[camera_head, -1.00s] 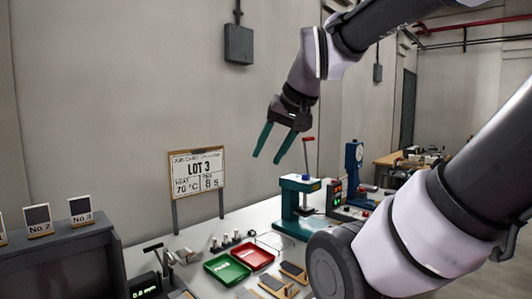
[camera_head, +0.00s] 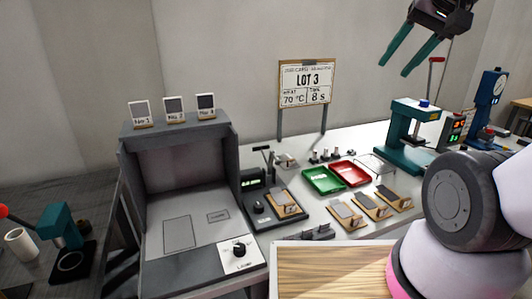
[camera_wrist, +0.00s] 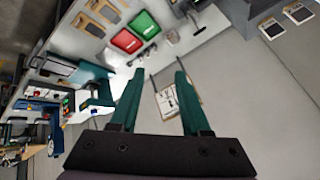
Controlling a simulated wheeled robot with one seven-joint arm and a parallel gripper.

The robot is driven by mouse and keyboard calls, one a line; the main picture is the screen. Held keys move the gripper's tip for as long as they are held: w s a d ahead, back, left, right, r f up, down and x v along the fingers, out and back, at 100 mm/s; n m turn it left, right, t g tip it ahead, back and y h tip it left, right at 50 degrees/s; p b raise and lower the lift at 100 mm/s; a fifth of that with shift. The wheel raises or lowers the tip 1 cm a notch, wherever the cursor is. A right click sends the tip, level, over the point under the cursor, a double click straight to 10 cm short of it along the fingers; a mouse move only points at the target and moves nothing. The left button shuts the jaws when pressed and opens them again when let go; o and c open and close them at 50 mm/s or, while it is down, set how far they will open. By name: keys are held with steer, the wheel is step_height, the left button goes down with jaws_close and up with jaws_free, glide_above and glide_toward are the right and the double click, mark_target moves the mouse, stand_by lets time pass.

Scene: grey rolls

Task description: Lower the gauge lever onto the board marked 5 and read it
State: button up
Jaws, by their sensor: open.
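The gauge (camera_head: 262,207) is a dark grey device on the bench with a small lit green display (camera_head: 251,182). Its black T-shaped lever (camera_head: 268,156) stands raised behind it. A small grey and tan board (camera_head: 285,203) lies on the gauge's right part; its number is too small to read. Three similar boards (camera_head: 360,207) lie to the right, their marks unreadable too. My gripper (camera_head: 394,68) is open and empty, high above the bench, up and right of the gauge. In the wrist view its green fingers (camera_wrist: 157,74) stand apart with nothing between them.
Green (camera_head: 323,180) and red (camera_head: 349,173) trays lie right of the gauge. A grey booth (camera_head: 180,140) stands left. A LOT 3 sign (camera_head: 306,84) rises behind. A teal press (camera_head: 408,135) stands below my gripper. A wooden-topped surface (camera_head: 330,270) is in front.

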steer(key=shift+c, duration=0.4)
steer(key=n+g, duration=0.8)
steer(key=n, duration=0.2)
glide_above(263, 153)
steer(key=w+d, duration=0.1)
steer(key=d, duration=0.1)
step_height(263, 153, down, 30)
steer(key=f, duration=0.3)
steer(key=a+f, duration=0.1)
steer(key=f, duration=0.3)
steer(key=a+f, duration=0.1)
steer(key=f, duration=0.2)
steer(key=shift+s+f, duration=0.3)
steer(key=shift+s, duration=0.1)
jaws_close()
